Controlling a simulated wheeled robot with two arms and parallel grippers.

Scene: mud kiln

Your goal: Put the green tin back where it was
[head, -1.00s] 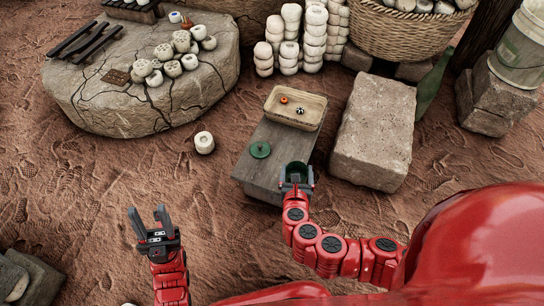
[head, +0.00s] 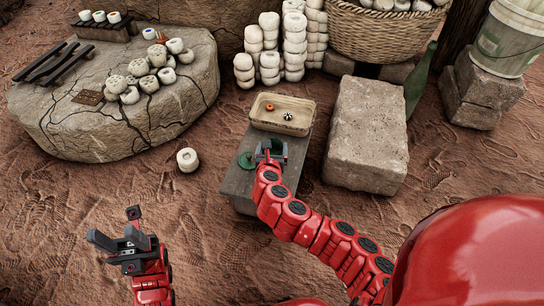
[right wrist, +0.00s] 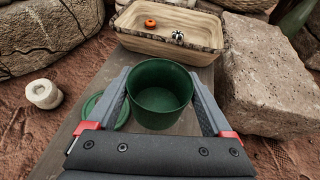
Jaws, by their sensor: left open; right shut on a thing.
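The green tin (right wrist: 160,97) is open-topped and upright, and looks empty in the right wrist view. My right gripper (head: 271,148) is shut on it, with one finger on each side. In the head view the tin is mostly hidden by the gripper. A green lid (head: 246,160) lies on the grey bench (head: 238,190), left of the tin; it also shows partly behind the finger in the right wrist view (right wrist: 95,112). I cannot tell whether the tin touches the bench. My left gripper (head: 112,226) is open and empty over the ground at lower left.
A tan tray (head: 301,127) holding an orange ring and a black-and-white item stands at the bench's far end. A stone block (head: 366,140) stands close to the right. A white cylinder (head: 187,160) lies on the ground to the left.

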